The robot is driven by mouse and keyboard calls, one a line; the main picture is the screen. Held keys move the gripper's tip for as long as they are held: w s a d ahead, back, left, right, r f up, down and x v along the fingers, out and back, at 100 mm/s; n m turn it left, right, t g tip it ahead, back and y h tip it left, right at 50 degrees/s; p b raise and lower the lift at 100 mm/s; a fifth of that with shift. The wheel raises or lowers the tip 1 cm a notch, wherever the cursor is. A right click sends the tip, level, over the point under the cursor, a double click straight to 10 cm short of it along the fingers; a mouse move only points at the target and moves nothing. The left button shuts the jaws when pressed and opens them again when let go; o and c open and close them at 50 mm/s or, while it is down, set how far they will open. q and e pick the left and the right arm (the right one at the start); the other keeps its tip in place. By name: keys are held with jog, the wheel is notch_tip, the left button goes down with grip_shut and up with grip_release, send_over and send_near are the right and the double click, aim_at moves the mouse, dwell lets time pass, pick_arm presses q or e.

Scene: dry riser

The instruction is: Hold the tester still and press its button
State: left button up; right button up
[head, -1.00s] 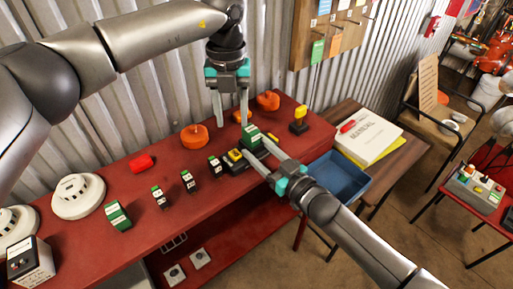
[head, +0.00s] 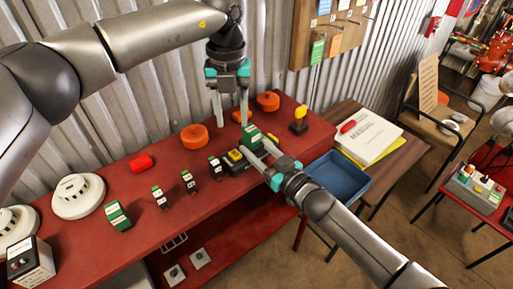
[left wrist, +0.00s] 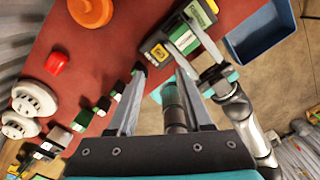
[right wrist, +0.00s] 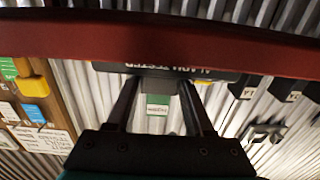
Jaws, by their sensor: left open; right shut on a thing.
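The tester (head: 236,167) is a dark box with a yellow square on top, lying near the bench's front edge. In the left wrist view the tester (left wrist: 154,42) shows its yellow square and a green-and-white part. My left gripper (head: 231,121) is open and empty, pointing down above and behind the tester. The button is too small to make out for certain.
The red bench (head: 90,240) carries several small green-and-black blocks left of the tester, white detectors (head: 78,196), a red piece (head: 141,162) and orange discs (head: 194,136). A blue tray (head: 337,175) and a manual (head: 364,136) lie to the right. Corrugated wall stands behind.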

pick_arm(q)
jog(key=shift+c, duration=0.2)
grip_shut()
dwell(1.6)
